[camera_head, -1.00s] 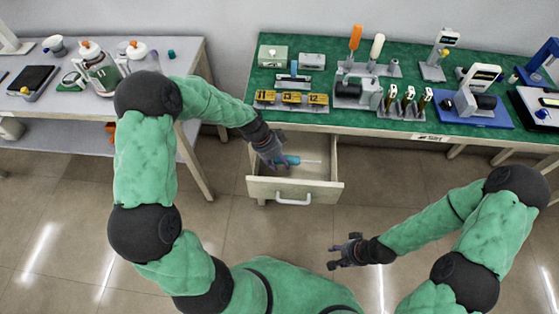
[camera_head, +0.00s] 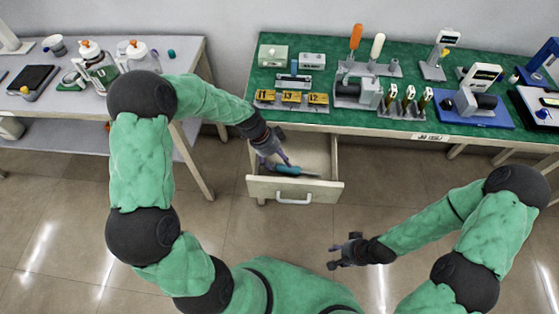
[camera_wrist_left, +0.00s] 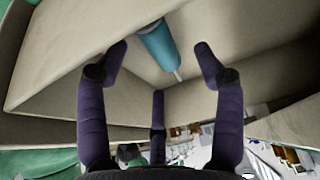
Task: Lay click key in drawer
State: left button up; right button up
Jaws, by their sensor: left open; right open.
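The click key, with a teal handle and a thin grey shaft, lies in the open drawer (camera_head: 265,187) under the green-topped bench. In the head view the click key (camera_head: 292,170) lies crosswise, its shaft to the right. My left gripper (camera_head: 280,160) reaches down into the drawer, close to the handle's left end. In the left wrist view its purple fingers are spread open, and the click key (camera_wrist_left: 158,45) shows beyond them, apparently not held. My right gripper (camera_head: 342,253) is open and empty, out in front of the drawer above the floor.
The drawer's white handle (camera_head: 293,198) faces the front. The green bench top (camera_head: 440,118) carries a row of numbered yellow blocks (camera_head: 291,98), screwdrivers, pumps and gauges. A grey table (camera_head: 180,75) with bottles stands at the left. The floor before the drawer is clear.

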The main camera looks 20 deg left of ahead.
pick_arm(q)
jog(key=v, duration=1)
jog(key=shift+a+r, duration=0.15)
jog(key=shift+r, duration=0.05)
jog(key=shift+s, duration=0.1)
